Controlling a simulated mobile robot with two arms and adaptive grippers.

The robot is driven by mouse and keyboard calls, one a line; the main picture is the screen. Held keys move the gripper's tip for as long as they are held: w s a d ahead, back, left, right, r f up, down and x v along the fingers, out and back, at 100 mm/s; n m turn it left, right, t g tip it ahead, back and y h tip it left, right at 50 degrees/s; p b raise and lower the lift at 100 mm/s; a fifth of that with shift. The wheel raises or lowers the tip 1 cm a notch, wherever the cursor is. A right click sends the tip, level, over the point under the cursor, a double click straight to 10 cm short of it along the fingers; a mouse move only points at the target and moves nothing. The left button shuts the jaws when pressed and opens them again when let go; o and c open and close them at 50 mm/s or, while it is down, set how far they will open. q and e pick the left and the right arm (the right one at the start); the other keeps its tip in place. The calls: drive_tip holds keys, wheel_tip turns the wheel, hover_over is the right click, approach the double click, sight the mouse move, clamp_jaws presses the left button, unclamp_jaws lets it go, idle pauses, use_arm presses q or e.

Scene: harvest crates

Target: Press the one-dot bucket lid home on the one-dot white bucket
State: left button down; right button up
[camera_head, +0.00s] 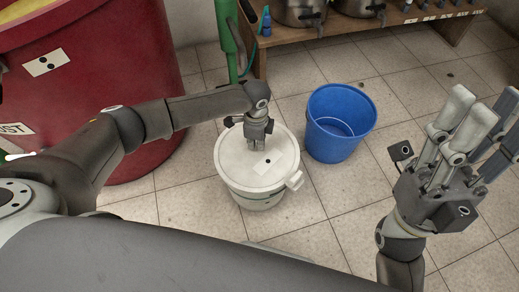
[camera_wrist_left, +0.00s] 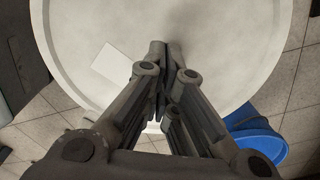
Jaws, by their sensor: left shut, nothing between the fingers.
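The white bucket (camera_head: 256,200) stands on the tiled floor at the middle of the head view. The round white one-dot lid (camera_head: 236,162) lies over its top, with a pale label bearing one dark dot and a tab at the right edge. I cannot tell whether the lid is fully seated. My left gripper (camera_head: 257,148) is shut and empty, pointing down at the lid's upper middle; contact is unclear. In the left wrist view its fingertips (camera_wrist_left: 166,48) are together over the lid (camera_wrist_left: 215,65). My right gripper (camera_head: 483,105) is open and empty at the right, away from the bucket.
A blue bucket (camera_head: 337,143) stands close to the right of the white one. A large red bin (camera_head: 125,80) fills the left. A wooden bench (camera_head: 285,68) with metal pots (camera_head: 300,12) is at the back. The floor at front right is clear.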

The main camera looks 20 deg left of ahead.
use_arm(q)
wheel_tip(320, 180, up, 2)
drive_tip(key=shift+r+p, duration=0.1)
drive_tip(key=shift+p, duration=1.05)
drive_tip(key=shift+r, duration=0.25)
use_arm(e)
drive_tip(key=w+a+f+g+h, duration=0.1)
drive_tip(key=w+f+g, duration=0.3)
drive_tip(key=w, duration=0.6)
drive_tip(key=a+g, duration=0.1)
drive_tip(key=g, duration=0.1)
drive_tip(key=shift+f+n+g+h, duration=0.3)
drive_tip(key=shift+f+h, duration=0.05)
drive_tip(key=shift+h, duration=0.05)
